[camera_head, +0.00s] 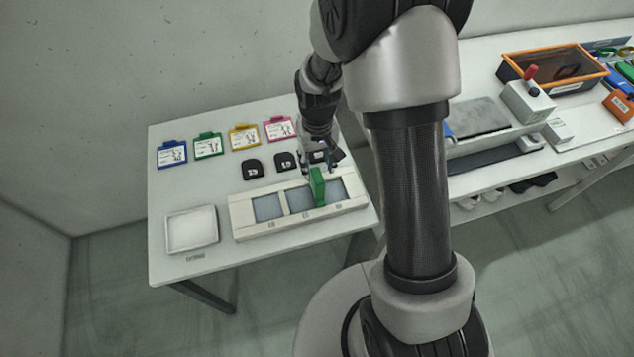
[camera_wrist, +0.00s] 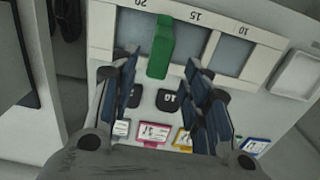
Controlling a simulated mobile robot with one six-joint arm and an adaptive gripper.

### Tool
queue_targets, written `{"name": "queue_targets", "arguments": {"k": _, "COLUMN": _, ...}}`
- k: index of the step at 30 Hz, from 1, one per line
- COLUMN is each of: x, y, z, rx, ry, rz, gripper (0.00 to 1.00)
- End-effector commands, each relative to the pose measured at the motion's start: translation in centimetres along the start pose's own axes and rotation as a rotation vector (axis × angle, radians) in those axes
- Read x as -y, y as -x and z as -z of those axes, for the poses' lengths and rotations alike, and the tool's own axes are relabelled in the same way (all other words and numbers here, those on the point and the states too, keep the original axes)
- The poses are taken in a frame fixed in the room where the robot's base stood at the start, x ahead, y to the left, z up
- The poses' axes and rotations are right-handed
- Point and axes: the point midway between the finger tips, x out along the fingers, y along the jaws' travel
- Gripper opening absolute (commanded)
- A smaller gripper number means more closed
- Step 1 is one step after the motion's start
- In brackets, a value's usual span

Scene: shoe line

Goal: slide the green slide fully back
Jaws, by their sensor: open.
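In the wrist view the green slide (camera_wrist: 161,46) sits between the marks 20 and 15 on the frame (camera_wrist: 101,24). My gripper (camera_head: 319,162) is close to the slide on its wall side. In the wrist view my gripper (camera_wrist: 158,82) has its blue-grey fingers spread wide, with a gap on both sides of the slide. I see no contact. My arm hides some of the table's right side.
Black numbered tags (camera_head: 252,168) lie behind the frame. Blue, green, yellow and pink clipboards (camera_head: 208,146) line the back. A white tray (camera_head: 191,228) is at the left front. A second bench (camera_head: 590,139) with bins stands at the right.

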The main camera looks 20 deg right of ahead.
Motion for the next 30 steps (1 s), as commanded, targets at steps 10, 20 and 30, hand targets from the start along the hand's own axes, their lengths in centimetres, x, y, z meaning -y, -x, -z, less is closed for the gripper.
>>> {"name": "queue_targets", "arguments": {"k": 10, "x": 0.0, "y": -7.6, "z": -0.1, "rx": 0.002, "ry": 0.0, "rz": 0.0, "gripper": 0.43}}
{"name": "queue_targets", "arguments": {"k": 20, "x": 0.0, "y": -10.4, "z": 0.0, "rx": -0.001, "ry": 0.0, "rz": 0.0, "gripper": 0.43}}
{"name": "queue_targets", "arguments": {"k": 30, "x": 0.0, "y": -10.5, "z": 0.0, "rx": -0.001, "ry": 0.0, "rz": 0.0, "gripper": 0.39}}
